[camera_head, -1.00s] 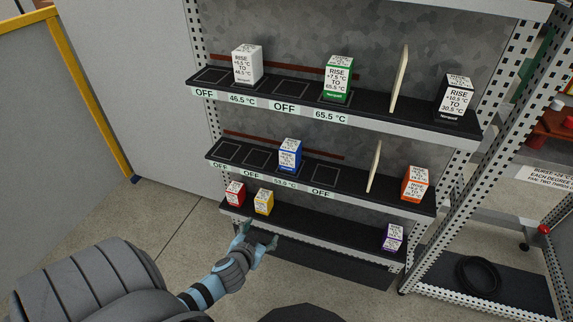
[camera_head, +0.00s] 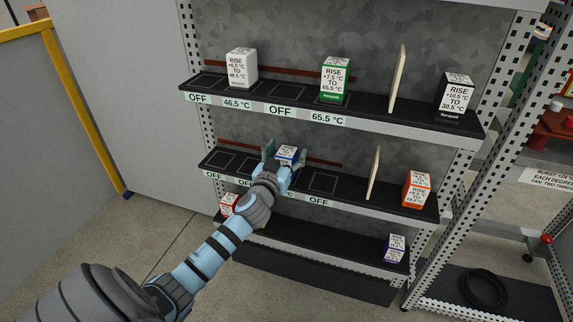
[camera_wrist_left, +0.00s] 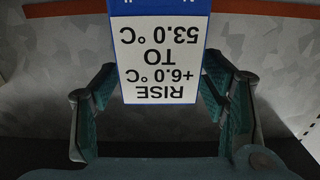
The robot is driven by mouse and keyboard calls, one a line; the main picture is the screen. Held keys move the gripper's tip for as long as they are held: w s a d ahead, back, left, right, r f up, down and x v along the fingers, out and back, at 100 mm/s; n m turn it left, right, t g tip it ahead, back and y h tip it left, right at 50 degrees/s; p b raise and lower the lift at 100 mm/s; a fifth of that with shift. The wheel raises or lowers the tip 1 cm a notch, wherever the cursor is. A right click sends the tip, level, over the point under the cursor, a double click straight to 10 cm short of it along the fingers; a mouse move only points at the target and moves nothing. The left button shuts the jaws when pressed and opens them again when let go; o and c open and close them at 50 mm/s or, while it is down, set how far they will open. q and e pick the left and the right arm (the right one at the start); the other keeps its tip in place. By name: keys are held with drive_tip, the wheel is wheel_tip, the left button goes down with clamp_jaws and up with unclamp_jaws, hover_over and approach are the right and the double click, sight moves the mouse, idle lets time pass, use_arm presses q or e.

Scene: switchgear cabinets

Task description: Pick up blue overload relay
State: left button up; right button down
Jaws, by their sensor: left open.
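The blue overload relay (camera_head: 287,153) is a small box with a white label, standing on the middle shelf (camera_head: 325,183). My left gripper (camera_head: 282,158) is at the relay, with its fingers on either side of it, and hides the lower part of the box. In the left wrist view the relay (camera_wrist_left: 160,50) shows upside down, its label reading RISE +6.0 °C TO 53.0 °C. The open fingers (camera_wrist_left: 158,110) stand to its left and right, with gaps between them and the box. My right gripper is not in view.
The top shelf holds a white box (camera_head: 241,68), a green box (camera_head: 335,80) and a black box (camera_head: 456,97). An orange box (camera_head: 417,189) and an upright cream divider (camera_head: 374,174) stand right on the middle shelf. Red (camera_head: 228,205) and purple (camera_head: 394,248) boxes sit on the bottom shelf.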

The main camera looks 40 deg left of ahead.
use_arm(q)
drive_tip(key=shift+w, duration=0.25)
drive_tip(key=shift+s, duration=0.1)
drive_tip(key=c, duration=1.4)
drive_tip(key=shift+r, duration=0.1)
drive_tip(key=shift+c, duration=0.2)
